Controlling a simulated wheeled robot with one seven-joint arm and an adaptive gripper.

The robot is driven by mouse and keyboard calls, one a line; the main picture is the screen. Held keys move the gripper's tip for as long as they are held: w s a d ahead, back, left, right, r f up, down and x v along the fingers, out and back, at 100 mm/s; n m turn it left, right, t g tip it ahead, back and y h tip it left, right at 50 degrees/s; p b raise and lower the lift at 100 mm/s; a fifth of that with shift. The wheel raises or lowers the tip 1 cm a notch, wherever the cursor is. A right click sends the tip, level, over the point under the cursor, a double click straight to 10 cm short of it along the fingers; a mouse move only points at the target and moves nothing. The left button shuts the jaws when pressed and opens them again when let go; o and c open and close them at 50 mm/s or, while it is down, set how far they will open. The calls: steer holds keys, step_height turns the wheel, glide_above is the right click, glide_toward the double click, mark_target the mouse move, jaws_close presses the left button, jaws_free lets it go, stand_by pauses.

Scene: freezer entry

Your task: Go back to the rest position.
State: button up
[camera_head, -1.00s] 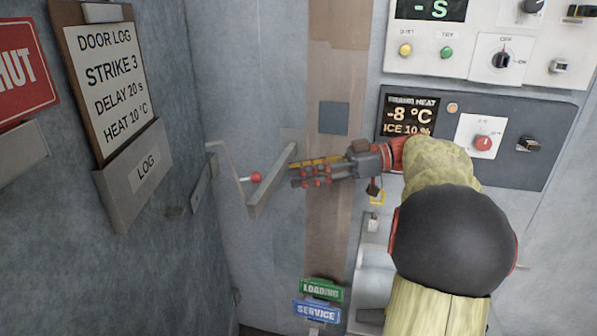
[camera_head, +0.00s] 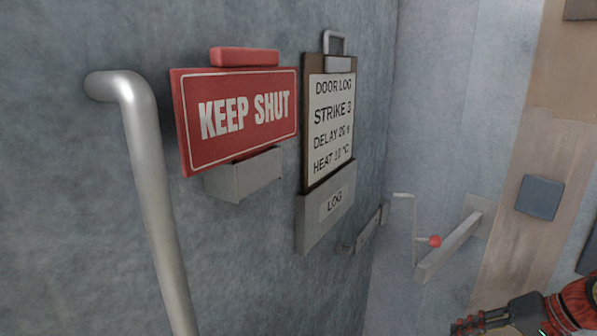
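My gripper (camera_head: 468,326) is at the lower right edge of the view, cut off by the bottom of the picture. Its dark fingers point left, and the red and black wrist behind them shows at the right. I see nothing held in the visible part, but I cannot tell whether the fingers are open or shut. The gripper appears below and right of the grey lever bar (camera_head: 447,247), with a visible gap between them in the picture. No rest position is marked in view.
A steel door handle (camera_head: 150,190) stands out at the left. A red KEEP SHUT sign (camera_head: 240,115) and a DOOR LOG clipboard (camera_head: 331,125) hang on the grey wall. A red-knobbed crank (camera_head: 434,241) is beside the lever bar. A grey square plate (camera_head: 539,197) is at the right.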

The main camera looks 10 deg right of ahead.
steer(key=s+a+n+h, duration=0.2)
steer(key=s+a, duration=0.3)
steer(key=a, duration=0.6)
steer(key=s+a+n+h, duration=0.3)
steer(key=s+a+n, duration=0.1)
steer(key=a, duration=0.7)
steer(key=shift+s+a+r, duration=0.2)
steer(key=shift+s+a, duration=0.1)
steer(key=shift+s, duration=0.35)
stand_by(0.3)
